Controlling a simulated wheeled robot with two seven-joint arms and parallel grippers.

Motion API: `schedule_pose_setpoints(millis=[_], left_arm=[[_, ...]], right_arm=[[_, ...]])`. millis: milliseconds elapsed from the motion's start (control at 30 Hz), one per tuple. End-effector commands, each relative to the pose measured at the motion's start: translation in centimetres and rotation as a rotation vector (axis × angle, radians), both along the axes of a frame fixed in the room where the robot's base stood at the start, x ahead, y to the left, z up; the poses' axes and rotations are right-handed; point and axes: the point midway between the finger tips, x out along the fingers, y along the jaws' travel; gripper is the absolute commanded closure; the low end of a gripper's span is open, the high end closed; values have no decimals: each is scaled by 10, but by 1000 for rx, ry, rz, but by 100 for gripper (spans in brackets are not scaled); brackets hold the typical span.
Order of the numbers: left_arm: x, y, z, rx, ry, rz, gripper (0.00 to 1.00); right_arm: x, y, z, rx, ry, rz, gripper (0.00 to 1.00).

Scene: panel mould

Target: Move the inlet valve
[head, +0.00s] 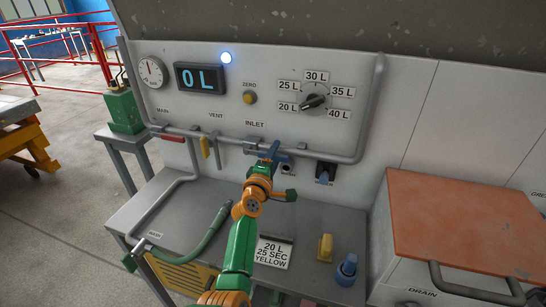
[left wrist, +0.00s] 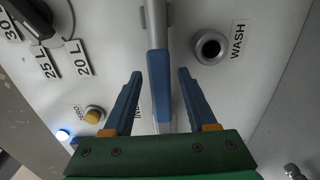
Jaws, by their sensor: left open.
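The inlet valve's blue handle (left wrist: 160,90) hangs from a grey pipe fitting in the left wrist view. It lies between the two blue fingers of my left gripper (left wrist: 159,74), with a gap on each side. In the head view my left gripper (head: 270,152) is at the pipe just below the INLET label (head: 255,124). It is open, and it hides most of the valve there. My right gripper is not in view.
The display (head: 200,78) reads 0 L, and the dial (head: 315,98) appears to point at 20 L. The vent's yellow handle (head: 204,147) and main's red handle (head: 173,138) are left along the pipe. A green hose (head: 208,232) and card (head: 274,253) lie on the bench.

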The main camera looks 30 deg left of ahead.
Motion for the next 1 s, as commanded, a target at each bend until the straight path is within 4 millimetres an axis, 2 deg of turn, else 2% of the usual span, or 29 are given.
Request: schedule_pose_setpoints(millis=[200,333,1000], left_arm=[[-32,-8,1,0,-1,1,43],[-41,-10,1,-1,-1,0,43],[-43,-12,-1,13,7,-6,43]], right_arm=[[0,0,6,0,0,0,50],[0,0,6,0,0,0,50],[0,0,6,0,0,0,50]])
